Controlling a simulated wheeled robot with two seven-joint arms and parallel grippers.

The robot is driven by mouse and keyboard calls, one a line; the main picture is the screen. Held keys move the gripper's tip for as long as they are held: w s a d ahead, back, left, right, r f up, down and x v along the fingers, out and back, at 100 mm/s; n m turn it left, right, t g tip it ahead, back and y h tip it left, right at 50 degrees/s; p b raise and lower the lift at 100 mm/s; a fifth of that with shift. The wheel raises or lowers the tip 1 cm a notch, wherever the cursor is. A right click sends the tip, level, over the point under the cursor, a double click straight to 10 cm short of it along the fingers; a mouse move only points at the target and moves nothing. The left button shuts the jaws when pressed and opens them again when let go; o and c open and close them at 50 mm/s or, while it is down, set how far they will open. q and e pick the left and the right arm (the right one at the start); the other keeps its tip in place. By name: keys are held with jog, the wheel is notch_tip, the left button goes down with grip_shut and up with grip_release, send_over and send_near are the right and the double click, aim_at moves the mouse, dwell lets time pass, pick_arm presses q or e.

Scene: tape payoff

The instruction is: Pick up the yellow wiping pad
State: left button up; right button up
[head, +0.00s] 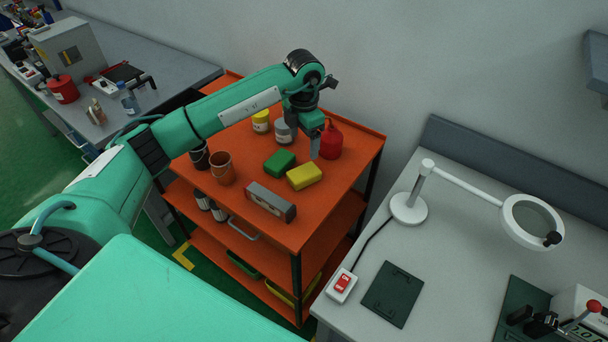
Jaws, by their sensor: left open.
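The yellow wiping pad (304,176) lies on the top shelf of the orange cart (321,208), right of a green pad (280,162). My left gripper (315,152) points down just above and behind the yellow pad's right part. It is open and holds nothing that I can see. Its fingers are seen nearly side-on, so the gap between them is hard to make out. I cannot tell whether a fingertip touches the pad. My right gripper is not in view.
Close to the gripper stand a red can (331,142), a grey tin (284,132) and a yellow tin (261,121). A brown bucket (222,169) and a grey box (270,202) are nearer. A bench with a magnifier lamp (409,208) is at right.

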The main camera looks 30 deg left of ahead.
pick_arm(q)
jog(key=p, duration=0.2)
send_over(304, 172)
notch_tip(304, 172, down, 7)
jog(key=shift+w+a, duration=0.1)
jog(key=shift+w, duration=0.05)
notch_tip(304, 172, down, 4)
jog(key=shift+f+p, duration=0.15)
jog(key=shift+p, duration=1.05)
jog(key=shift+f, duration=0.65)
jog(key=c, duration=1.1)
jog(key=shift+r, duration=0.1)
jog(key=shift+r+b, duration=2.8)
jog(key=shift+r, duration=7.2)
